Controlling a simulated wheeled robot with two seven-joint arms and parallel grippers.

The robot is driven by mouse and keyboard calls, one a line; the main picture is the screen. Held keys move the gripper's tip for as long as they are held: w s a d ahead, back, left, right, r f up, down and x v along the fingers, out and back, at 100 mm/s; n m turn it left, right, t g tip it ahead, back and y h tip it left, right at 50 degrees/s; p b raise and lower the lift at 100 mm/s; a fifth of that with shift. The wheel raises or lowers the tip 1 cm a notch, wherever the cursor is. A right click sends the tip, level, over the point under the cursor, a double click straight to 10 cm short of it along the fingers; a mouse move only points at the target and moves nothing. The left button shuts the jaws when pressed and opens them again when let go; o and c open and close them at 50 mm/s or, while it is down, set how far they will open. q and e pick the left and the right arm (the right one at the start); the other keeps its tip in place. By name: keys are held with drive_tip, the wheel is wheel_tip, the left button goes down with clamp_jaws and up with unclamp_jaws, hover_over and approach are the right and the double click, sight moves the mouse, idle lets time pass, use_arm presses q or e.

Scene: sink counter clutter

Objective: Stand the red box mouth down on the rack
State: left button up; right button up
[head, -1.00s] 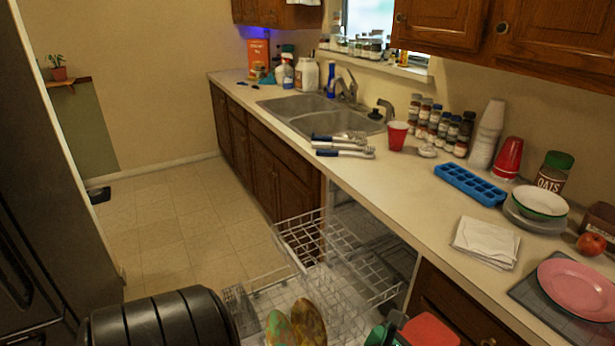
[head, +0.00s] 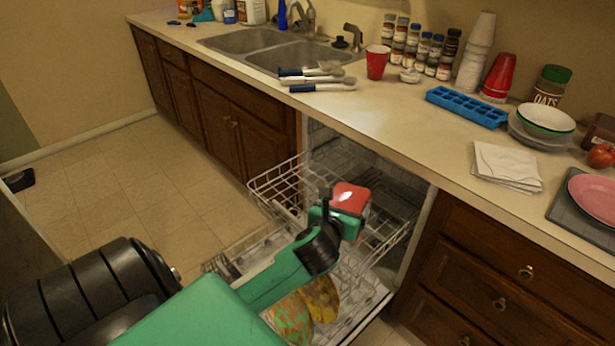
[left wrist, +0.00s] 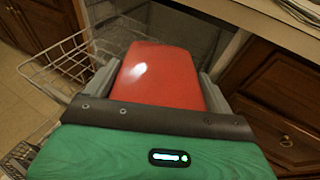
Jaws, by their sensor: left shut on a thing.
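The red box (head: 351,196) is held in my left gripper (head: 346,212), over the pulled-out dishwasher racks. In the left wrist view the red box (left wrist: 158,78) fills the space between the two grey fingers, with a broad red face toward the camera. I cannot tell which way its mouth faces. The upper white wire rack (head: 278,176) lies behind and left of the box. The lower rack (head: 232,250) extends below, partly hidden by my green arm. A gap between box and rack cannot be judged clearly. My right gripper is not in view.
Colourful oval dishes (head: 322,298) stand in the lower rack near my forearm. The counter edge (head: 400,165) runs just behind the box.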

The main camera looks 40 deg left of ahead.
use_arm(q)
drive_tip(key=w+a+f+n+y+b, duration=0.2)
drive_tip(key=a+f+b, duration=0.3)
drive_tip(key=a, duration=0.3)
drive_tip(key=w+a+f+n+g+y+b, duration=0.1)
drive_tip(key=a+f+y+b, duration=0.3)
drive_tip(key=a, duration=0.4)
drive_tip(key=shift+w+a+f+n+b, duration=0.15)
drive_tip(key=shift+w+f+n+b, duration=0.45)
drive_tip(key=shift+w+f, duration=0.2)
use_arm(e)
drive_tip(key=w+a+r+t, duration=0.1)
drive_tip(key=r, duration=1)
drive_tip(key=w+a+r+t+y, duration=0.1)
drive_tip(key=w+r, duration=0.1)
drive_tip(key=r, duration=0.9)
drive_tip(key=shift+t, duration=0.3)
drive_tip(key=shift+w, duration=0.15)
